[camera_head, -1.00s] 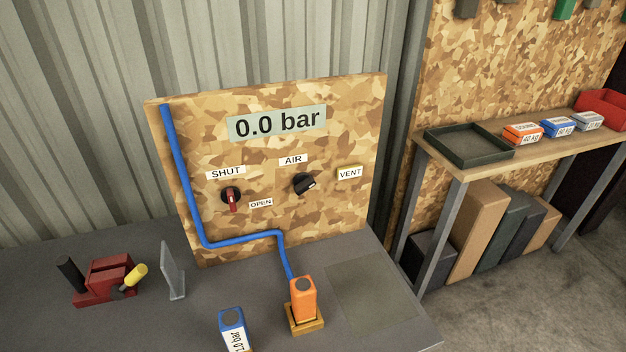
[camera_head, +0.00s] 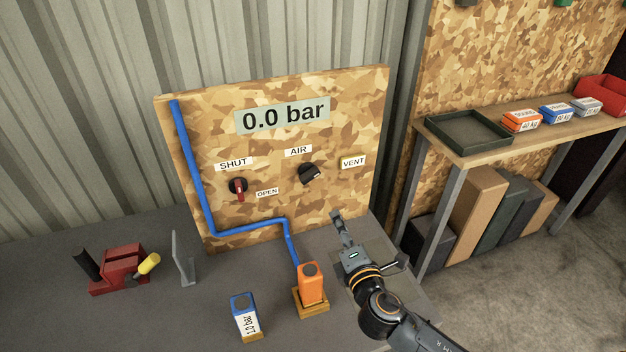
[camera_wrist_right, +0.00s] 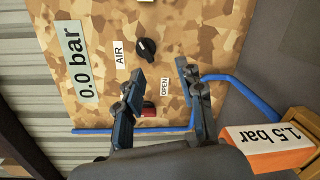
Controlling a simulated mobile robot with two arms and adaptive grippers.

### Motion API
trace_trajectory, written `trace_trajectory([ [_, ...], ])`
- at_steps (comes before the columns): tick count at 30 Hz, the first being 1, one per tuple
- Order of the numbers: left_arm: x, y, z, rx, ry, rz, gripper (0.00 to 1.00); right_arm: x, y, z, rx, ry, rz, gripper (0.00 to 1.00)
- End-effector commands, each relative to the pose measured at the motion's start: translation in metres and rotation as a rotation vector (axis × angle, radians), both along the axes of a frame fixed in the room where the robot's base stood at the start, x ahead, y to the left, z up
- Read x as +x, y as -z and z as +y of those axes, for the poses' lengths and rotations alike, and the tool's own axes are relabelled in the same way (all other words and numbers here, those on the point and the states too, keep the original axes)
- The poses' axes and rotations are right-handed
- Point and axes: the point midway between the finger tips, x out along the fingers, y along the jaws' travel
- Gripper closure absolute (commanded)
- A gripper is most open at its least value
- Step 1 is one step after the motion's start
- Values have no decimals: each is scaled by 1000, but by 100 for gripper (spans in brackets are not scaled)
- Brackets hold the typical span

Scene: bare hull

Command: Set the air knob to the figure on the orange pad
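The black AIR knob (camera_head: 311,174) is on the speckled panel (camera_head: 350,110), below a display (camera_head: 284,115) reading 0.0 bar; in the wrist view, the knob (camera_wrist_right: 146,50) lies beyond my fingertips. The orange pad (camera_head: 312,286) stands in a yellow-brown base at the end of the blue hose; in the wrist view its label (camera_wrist_right: 268,138) reads 1.5 bar. My right gripper (camera_head: 341,217) is in front of the panel, below and right of the knob. In the wrist view, its fingers (camera_wrist_right: 160,70) are apart with nothing between them. My left gripper is out of view.
A red-handled SHUT/OPEN valve (camera_head: 239,189) is left of the knob, with a VENT label (camera_head: 353,162) to its right. A shelf (camera_head: 480,150) is at right.

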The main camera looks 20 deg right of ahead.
Motion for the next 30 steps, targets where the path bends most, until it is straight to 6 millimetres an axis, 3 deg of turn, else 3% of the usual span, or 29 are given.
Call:
trace_trajectory([
  [3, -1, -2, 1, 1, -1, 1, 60, 10, -15, 11, -152, -77, -62, 62],
  [6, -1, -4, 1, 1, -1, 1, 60, 18, -18, 15, -189, -94, -77, 62],
  [11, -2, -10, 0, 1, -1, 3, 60, 43, -20, 15, -188, -91, -78, 62],
  [21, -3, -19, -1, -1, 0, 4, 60, 114, -19, 18, -184, -90, -76, 62],
  [30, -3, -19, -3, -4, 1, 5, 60, 146, -17, 19, -183, -91, -75, 62],
])
